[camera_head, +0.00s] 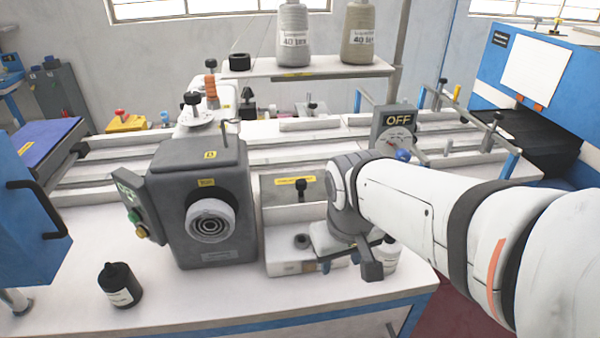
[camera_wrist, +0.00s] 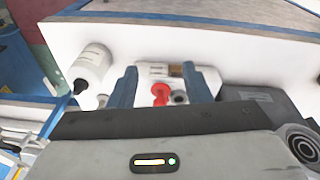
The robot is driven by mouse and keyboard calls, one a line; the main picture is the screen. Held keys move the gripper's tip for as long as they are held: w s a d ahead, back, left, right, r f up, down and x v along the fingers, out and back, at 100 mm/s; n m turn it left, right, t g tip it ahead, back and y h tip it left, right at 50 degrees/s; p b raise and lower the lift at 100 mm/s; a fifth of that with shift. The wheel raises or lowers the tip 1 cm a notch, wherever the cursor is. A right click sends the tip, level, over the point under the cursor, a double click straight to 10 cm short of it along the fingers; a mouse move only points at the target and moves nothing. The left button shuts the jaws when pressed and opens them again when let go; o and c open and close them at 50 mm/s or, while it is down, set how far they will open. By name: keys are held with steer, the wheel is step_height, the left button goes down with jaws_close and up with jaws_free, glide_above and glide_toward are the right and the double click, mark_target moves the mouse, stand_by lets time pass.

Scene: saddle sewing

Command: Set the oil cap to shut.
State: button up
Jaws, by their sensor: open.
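The oil cap looks to be the small red part (camera_wrist: 160,92) in the wrist view, beside a dark round opening (camera_wrist: 180,97) on a white block. The red part and the opening look apart, so the cap appears open. My gripper (camera_head: 347,264) is open above the block's right side. In the wrist view its blue fingers (camera_wrist: 160,74) stand on either side of the red part, with nothing visibly gripped.
A white bottle (camera_head: 387,257) stands close right of my gripper. A grey motor housing (camera_head: 200,205) with a round wheel stands left of the block. A black bottle (camera_head: 119,285) is at the front left. A dial box marked OFF (camera_head: 394,128) stands behind my arm.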

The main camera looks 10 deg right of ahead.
steer(key=w+a+r+n+g+h+p, duration=0.1)
steer(key=w+a+n+g+h+p, duration=0.15)
steer(key=w+n, duration=0.4)
steer(key=w+a+r+n+g+h+p, duration=0.1)
steer(key=w+n+p, duration=0.2)
steer(key=w+n, duration=0.3)
steer(key=shift+m, duration=0.25)
steer(key=shift+w+p+x, duration=0.2)
steer(key=shift+w+x, duration=0.05)
steer(key=shift+x, duration=1.6)
steer(key=shift+w+p+x, duration=0.2)
steer(key=shift+x, duration=1.65)
